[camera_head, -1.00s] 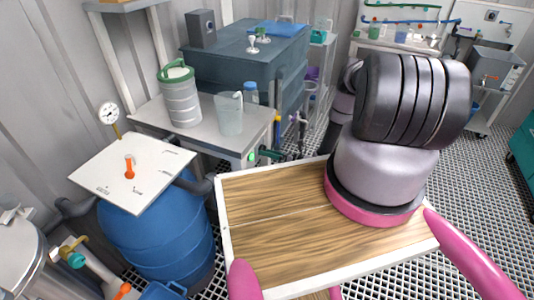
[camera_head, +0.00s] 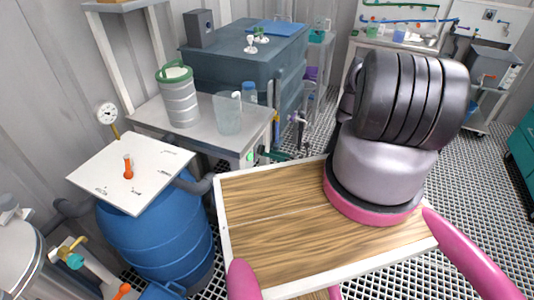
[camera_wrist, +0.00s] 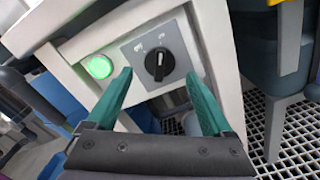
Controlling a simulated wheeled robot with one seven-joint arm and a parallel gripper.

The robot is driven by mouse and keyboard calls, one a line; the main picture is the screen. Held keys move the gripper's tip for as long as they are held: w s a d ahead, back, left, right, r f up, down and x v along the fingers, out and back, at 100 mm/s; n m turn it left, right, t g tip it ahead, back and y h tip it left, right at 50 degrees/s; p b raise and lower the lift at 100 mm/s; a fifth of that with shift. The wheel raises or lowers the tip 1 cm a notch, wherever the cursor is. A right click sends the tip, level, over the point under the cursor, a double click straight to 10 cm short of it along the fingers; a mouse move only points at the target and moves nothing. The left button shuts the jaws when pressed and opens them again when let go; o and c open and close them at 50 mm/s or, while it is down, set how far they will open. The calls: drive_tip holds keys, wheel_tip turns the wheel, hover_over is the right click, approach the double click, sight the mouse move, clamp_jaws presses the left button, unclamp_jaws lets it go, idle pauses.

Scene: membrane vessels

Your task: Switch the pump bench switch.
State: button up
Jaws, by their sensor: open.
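The pump bench switch is a black rotary knob (camera_wrist: 160,64) with a white line, on a grey plate on the bench's pale frame. The line looks close to upright; the small marks above it are too small to read. A lit green lamp (camera_wrist: 99,67) sits left of the plate. My gripper (camera_wrist: 158,74) is open in the wrist view, with one teal finger on each side of the knob in the picture. No contact shows, and the gap in depth is unclear. In the head view the lamp (camera_head: 250,155) shows small on the bench's front; I cannot make out the knob.
A grey-topped bench (camera_head: 195,131) holds a ribbed canister (camera_head: 181,103) and a clear beaker (camera_head: 228,116). A blue barrel (camera_head: 155,240) under a white panel (camera_head: 130,178) stands at left. Grated floor (camera_wrist: 283,118) is open right of the bench.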

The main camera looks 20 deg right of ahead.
drive_tip(key=v, duration=0.7)
drive_tip(key=shift+s+d, duration=0.25)
drive_tip(key=shift+d, duration=0.1)
drive_tip(key=shift+r, duration=0.1)
drive_tip(key=w+r+n+g+y, duration=0.1)
drive_tip(key=w+r+n+g, duration=0.25)
drive_tip(key=r, duration=0.55)
drive_tip(key=w+r+n+g, duration=0.3)
drive_tip(key=r+n+g, duration=0.15)
drive_tip(key=r, duration=0.45)
drive_tip(key=s+a+r+n+g+h, duration=0.15)
drive_tip(key=r+n, duration=0.35)
drive_tip(key=r, duration=0.6)
drive_tip(key=s+a+r+n+g+h, duration=0.15)
drive_tip(key=r+n, duration=0.25)
drive_tip(key=r, duration=0.6)
drive_tip(key=s+a+r+n+h, duration=0.2)
drive_tip(key=s+r+n+h, duration=0.15)
drive_tip(key=r, duration=0.45)
drive_tip(key=s+a+r+n+h, duration=0.1)
drive_tip(key=s+r+n+h, duration=0.1)
drive_tip(key=s+r, duration=0.45)
drive_tip(key=s+r+n+t+h, duration=0.4)
drive_tip(key=s+r+n+t, duration=0.1)
drive_tip(key=s+r, duration=0.8)
drive_tip(key=shift+s+d+t, duration=0.2)
drive_tip(key=shift+d+t, duration=0.05)
drive_tip(key=shift+t, duration=0.65)
